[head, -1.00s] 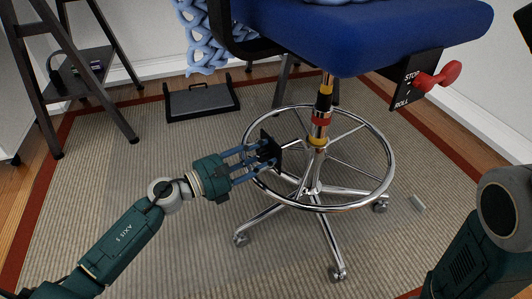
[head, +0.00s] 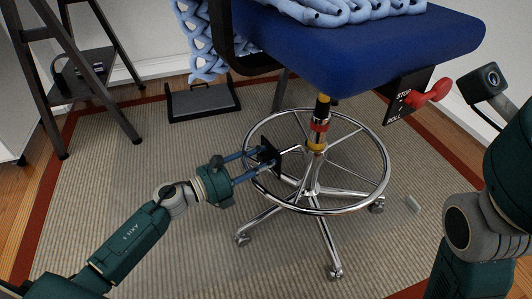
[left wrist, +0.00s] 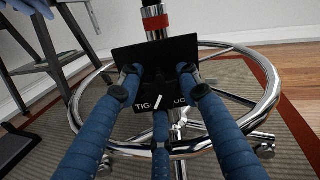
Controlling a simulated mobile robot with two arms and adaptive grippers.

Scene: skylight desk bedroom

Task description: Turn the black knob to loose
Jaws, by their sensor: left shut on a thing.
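The black knob (left wrist: 157,90) sits on a black plate (left wrist: 182,52) below the office chair's seat. In the left wrist view the plate carries partly covered lettering, "TIG" at left and the end of another word at right. A short white mark between the words leans slightly off vertical. My left gripper (left wrist: 157,85) has its blue fingers closed around the knob, which hardly stands out from the dark plate. In the head view the left gripper (head: 268,160) reaches the plate (head: 263,148) from the left.
The chair has a blue seat (head: 370,50), a chrome foot ring (head: 385,180) and wheeled legs. A red lever (head: 432,93) sits on a STOP/ROLL plate at right.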

